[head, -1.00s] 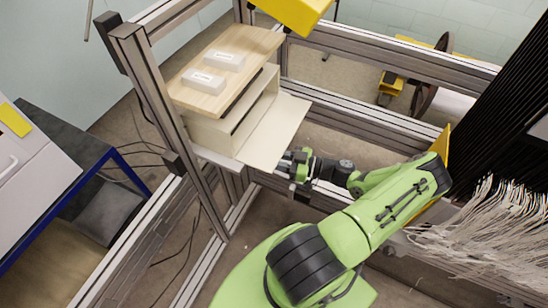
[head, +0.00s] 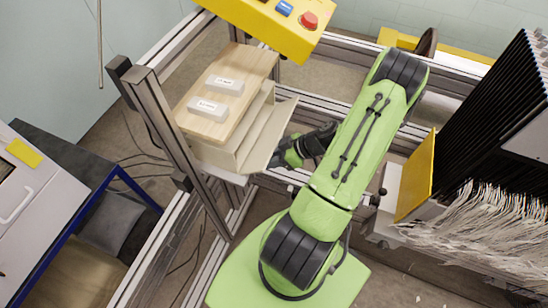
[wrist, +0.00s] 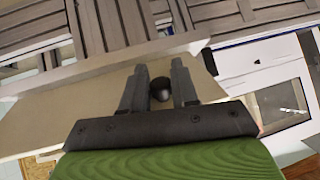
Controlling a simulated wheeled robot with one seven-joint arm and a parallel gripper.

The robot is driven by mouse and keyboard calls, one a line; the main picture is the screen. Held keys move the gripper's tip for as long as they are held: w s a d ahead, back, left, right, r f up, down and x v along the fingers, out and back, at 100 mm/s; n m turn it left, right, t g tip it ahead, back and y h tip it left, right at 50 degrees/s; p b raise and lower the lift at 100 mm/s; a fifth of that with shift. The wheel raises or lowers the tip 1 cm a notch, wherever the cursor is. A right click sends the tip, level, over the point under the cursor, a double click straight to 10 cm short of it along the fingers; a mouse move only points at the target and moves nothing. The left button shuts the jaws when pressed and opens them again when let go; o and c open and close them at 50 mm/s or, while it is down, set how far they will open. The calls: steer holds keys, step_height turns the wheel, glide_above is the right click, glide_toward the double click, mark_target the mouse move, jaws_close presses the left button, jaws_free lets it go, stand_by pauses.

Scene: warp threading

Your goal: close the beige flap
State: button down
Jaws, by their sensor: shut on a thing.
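The beige flap (head: 268,132) is on the right side of the beige box (head: 209,152) in the head view. It is tilted up partway, and a gap remains between it and the box. In the wrist view the flap (wrist: 50,118) is a broad beige panel beneath my fingers. My gripper (wrist: 158,82) is shut on a dark round knob (wrist: 160,90) on the flap. In the head view my gripper (head: 282,156) is at the flap's outer side, and its fingertips are hard to make out.
A wooden board (head: 232,97) with two white labelled blocks (head: 225,85) tops the box. A yellow control box (head: 270,25) with a red button hangs above. A metal frame post (head: 172,135) stands left. White threads (head: 470,225) hang at right.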

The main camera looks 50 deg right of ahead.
mark_target(262, 155)
steer(key=w+r+g, duration=0.1)
steer(key=w+r+g+h+p, duration=0.1)
steer(key=g, duration=0.1)
steer(key=shift+a+r+h+p, duration=0.3)
steer(key=shift+a+r, duration=0.05)
steer(key=shift+r, duration=0.05)
steer(key=shift+w+a+r+m+g+h+p, duration=0.15)
steer(key=shift+w+r+g+p, duration=0.15)
steer(key=shift+g, duration=0.25)
steer(key=shift+w+a+r+m+g+h+p, duration=0.1)
steer(key=shift+w+r+m+g+h+p, duration=0.1)
steer(key=shift+w+g, duration=0.25)
steer(key=shift+w+a+r+g+h+p, duration=0.15)
steer(key=shift+w+g, duration=0.1)
steer(key=shift+g, duration=0.25)
steer(key=shift+w+a+r+g+h+p, duration=0.15)
steer(key=shift+w+g, duration=0.1)
steer(key=shift+g, duration=0.25)
steer(key=shift+d, duration=0.1)
steer(key=c, duration=1)
jaws_free()
steer(key=shift+f, duration=0.1)
